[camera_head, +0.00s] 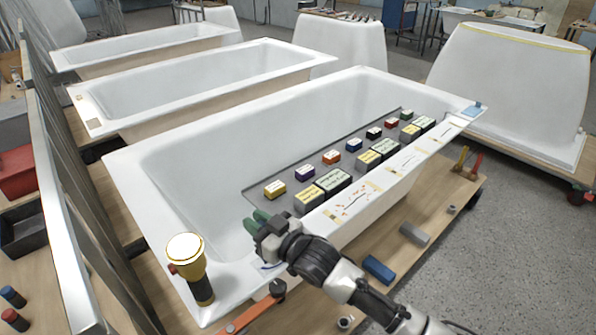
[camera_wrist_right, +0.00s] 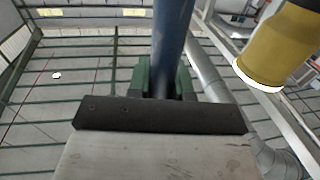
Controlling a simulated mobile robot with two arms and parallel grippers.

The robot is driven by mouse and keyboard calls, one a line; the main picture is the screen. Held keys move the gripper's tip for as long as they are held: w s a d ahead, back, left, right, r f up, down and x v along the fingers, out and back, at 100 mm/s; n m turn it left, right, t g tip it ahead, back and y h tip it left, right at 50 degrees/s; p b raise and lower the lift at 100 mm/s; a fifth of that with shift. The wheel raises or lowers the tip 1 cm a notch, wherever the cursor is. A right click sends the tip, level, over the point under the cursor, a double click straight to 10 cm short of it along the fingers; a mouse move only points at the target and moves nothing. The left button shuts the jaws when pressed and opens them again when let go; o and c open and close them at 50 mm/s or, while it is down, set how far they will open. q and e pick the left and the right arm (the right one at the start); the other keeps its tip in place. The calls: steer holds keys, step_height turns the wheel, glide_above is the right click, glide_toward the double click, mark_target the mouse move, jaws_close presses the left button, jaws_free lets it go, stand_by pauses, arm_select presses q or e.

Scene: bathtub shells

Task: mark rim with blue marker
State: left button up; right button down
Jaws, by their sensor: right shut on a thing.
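The nearest white bathtub shell stands upright on a wooden pallet, its broad rim (camera_head: 140,222) facing up. My right gripper (camera_head: 258,220), with green fingertips, is over the near part of this rim. It is shut on the blue marker (camera_wrist_right: 173,40), which shows in the right wrist view as a blue shaft between the green fingers. In the head view the marker is mostly hidden by the gripper. A thin blue trace shows on the rim just below the gripper; I cannot tell whether it is ink or the marker's end. My left gripper is not in view.
A yellow flashlight (camera_head: 191,268) stands on the near rim corner, left of my right gripper; it also shows in the wrist view (camera_wrist_right: 280,45). A grey tray (camera_head: 250,192) with several labelled blocks lies along the tub's right side. A blue block (camera_head: 378,268) lies on the pallet.

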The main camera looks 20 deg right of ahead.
step_height(320, 180, up, 3)
steer(key=shift+s+a+r+p, duration=0.1)
steer(key=shift+r+p, duration=0.1)
steer(key=shift+p, duration=0.95)
